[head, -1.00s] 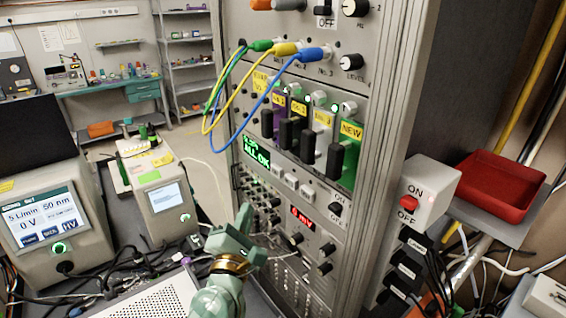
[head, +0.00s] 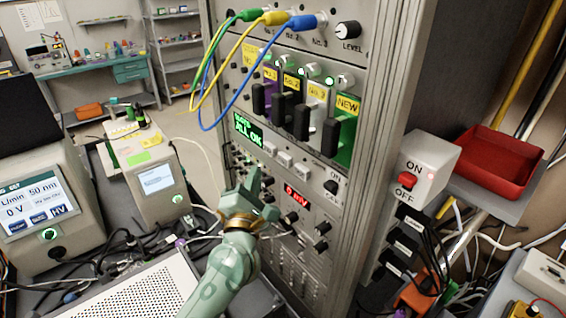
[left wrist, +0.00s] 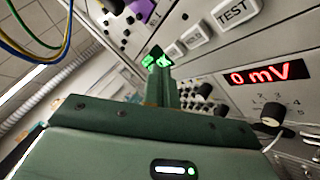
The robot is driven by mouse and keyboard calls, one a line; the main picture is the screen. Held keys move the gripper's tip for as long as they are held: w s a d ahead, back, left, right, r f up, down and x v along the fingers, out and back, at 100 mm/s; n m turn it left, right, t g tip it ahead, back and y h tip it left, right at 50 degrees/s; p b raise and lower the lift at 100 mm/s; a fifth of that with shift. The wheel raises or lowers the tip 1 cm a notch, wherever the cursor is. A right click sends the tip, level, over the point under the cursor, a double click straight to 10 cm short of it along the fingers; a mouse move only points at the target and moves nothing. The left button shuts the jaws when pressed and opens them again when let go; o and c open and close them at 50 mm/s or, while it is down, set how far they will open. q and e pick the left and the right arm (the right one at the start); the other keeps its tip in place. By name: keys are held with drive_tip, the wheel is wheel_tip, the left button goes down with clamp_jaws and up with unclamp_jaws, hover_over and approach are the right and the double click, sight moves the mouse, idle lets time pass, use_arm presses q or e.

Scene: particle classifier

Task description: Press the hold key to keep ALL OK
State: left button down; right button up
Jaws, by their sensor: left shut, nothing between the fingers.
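A green lit display (head: 249,131) on the rack's front panel reads ALL OK. A row of pale keys (head: 285,159) sits just below and right of it. The fingertips also show in the left wrist view (left wrist: 160,62), below and left of the TEST key; contact cannot be told. My right gripper is not in view.
A red 0 mV readout (head: 297,195) and several black knobs lie right of my gripper. Black levers (head: 301,122) and blue, yellow and green cables (head: 224,75) are above. An ON/OFF switch box (head: 419,168) and red tray (head: 497,168) stand at right.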

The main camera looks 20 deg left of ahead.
sight(285, 160)
use_arm(q)
drive_tip(key=w+d, duration=0.1)
drive_tip(key=w, duration=0.1)
drive_tip(key=w+d, duration=0.1)
drive_tip(key=w, duration=0.1)
drive_tip(key=shift+d, duration=0.15)
idle(0.4)
idle(1.1)
idle(0.5)
drive_tip(key=shift+w+d, duration=0.2)
drive_tip(key=shift+w, duration=0.1)
